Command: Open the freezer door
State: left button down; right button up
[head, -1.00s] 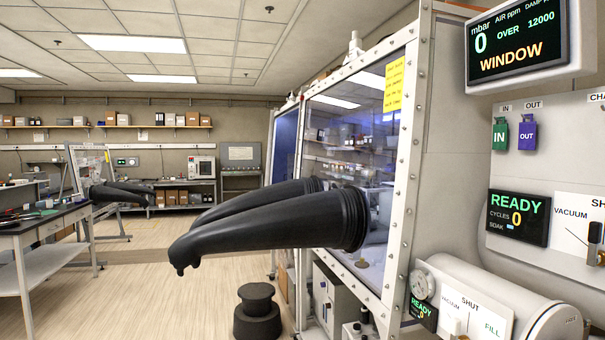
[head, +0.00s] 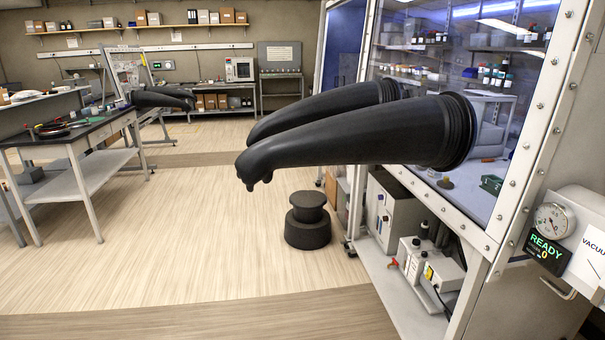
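No freezer or freezer door can be made out in the head view. Neither of my grippers is in view. The nearest large thing is a glove box with a clear window (head: 455,75) in a pale frame on the right. Two long black gloves (head: 345,138) stick out from its ports to the left over the floor.
A black stool (head: 308,222) stands on the floor below the gloves. A dark-topped bench (head: 75,135) is on the left. Grey equipment (head: 385,212) and a pump (head: 428,262) sit under the glove box. A gauge (head: 553,221) is at right. The wooden floor (head: 180,230) between is open.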

aim_at(349, 63)
jog(key=i+j+u, duration=0.3)
jog(key=u, duration=0.15)
jog(key=i+j+u, duration=0.3)
jog(key=u, duration=0.2)
jog(key=i+j+u, duration=0.1)
jog(key=i+u, duration=0.35)
jog(key=i+z, duration=0.1)
jog(key=i, duration=0.5)
jog(key=i+j+z, duration=0.1)
jog(key=i, duration=0.55)
jog(key=i+l+z, duration=0.3)
jog(key=i, duration=0.45)
jog(key=i+j+z, duration=0.1)
jog(key=i+z, duration=0.25)
jog(key=i, duration=0.4)
jog(key=i+j+z, duration=0.15)
jog(key=i+z, duration=0.15)
jog(key=i, duration=0.45)
jog(key=i+l, duration=0.15)
jog(key=i, duration=1.05)
jog(key=i+l+z, duration=0.15)
jog(key=i, duration=1.05)
jog(key=i+z, duration=0.3)
jog(key=i, duration=0.35)
jog(key=i+j+z, duration=0.35)
jog(key=i, duration=0.3)
jog(key=l, duration=0.1)
